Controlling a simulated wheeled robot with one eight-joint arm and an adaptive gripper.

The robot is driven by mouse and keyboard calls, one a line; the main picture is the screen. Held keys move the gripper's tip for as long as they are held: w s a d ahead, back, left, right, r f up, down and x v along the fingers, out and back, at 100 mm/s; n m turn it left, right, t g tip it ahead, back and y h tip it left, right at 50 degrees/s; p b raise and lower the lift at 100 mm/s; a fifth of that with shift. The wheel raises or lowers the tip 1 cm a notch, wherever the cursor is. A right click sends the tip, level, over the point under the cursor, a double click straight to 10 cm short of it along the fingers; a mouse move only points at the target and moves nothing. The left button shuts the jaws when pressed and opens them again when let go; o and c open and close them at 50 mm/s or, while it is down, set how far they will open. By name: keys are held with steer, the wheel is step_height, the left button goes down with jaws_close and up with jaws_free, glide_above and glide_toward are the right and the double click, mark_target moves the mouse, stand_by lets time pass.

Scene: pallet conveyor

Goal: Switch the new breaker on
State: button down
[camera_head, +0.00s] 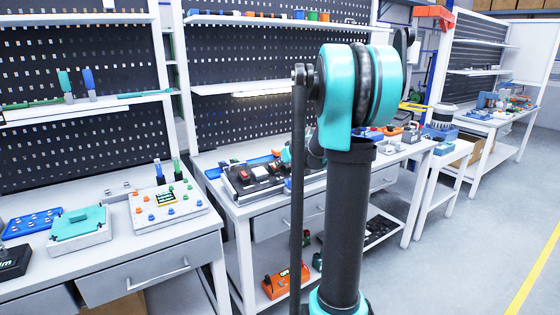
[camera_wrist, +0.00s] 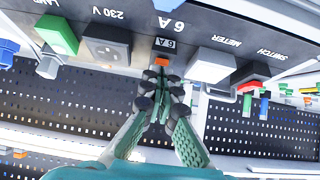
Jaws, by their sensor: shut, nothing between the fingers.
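In the wrist view, a dark panel (camera_wrist: 225,22) carries upside-down labels, among them "230 V", "6 A", "METER" and "SWITCH". At its middle edge is a small breaker (camera_wrist: 167,43) marked "6 A", with an orange lever (camera_wrist: 162,62). My gripper (camera_wrist: 160,72) is shut and empty, its dark fingertips at or just short of the lever; I cannot tell whether they touch. The fingers partly hide the breaker's lower part, and the lever's on or off position is unclear. In the head view the panel (camera_head: 240,187) lies on the middle bench; my arm hides the fingertips.
In the wrist view, a grey meter block (camera_wrist: 210,65) and a switch with red (camera_wrist: 250,84) sit right of the breaker. A dark socket (camera_wrist: 107,46) and green block (camera_wrist: 57,34) sit left. The middle bench (camera_head: 262,208) holds other parts; open floor (camera_head: 455,235) lies right.

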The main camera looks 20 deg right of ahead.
steer(key=shift+f, duration=0.6)
steer(key=shift+r, duration=0.2)
steer(key=shift+r, duration=0.7)
steer(key=shift+r, duration=0.1)
